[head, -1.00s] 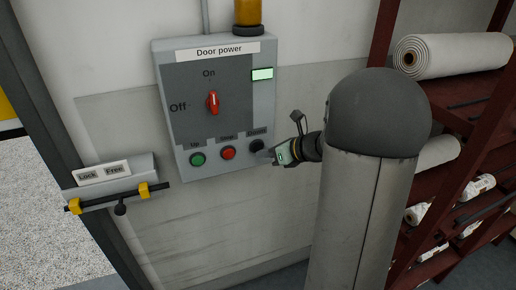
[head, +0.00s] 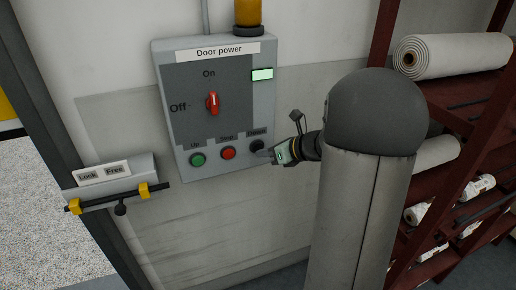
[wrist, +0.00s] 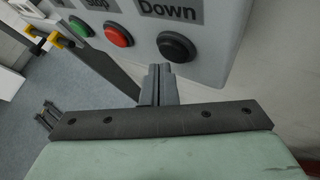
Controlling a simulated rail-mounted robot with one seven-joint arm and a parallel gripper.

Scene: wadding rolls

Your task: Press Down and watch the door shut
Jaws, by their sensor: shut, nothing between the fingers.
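The grey control box (head: 265,110) labelled "Door power" is fixed to the wall. Its red switch (head: 212,102) points up toward "On". Along its lower edge sit a green Up button (head: 197,160), a red Stop button (head: 228,153) and a black Down button (head: 257,146). The Down button also shows in the wrist view (wrist: 177,47). My gripper (head: 264,156) is shut and empty, its tips just below and right of the Down button. In the wrist view the fingertips (wrist: 159,70) appear just below the button; I cannot tell if they touch. The doorway (head: 40,190) at left is open where it shows.
A lock bar (head: 120,195) labelled "Lock" and "Free" is mounted by the doorway frame at lower left. A yellow lamp (head: 248,12) stands above the box. A dark red rack (head: 385,45) with white rolls (head: 455,55) is at right. The wall below the box is clear.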

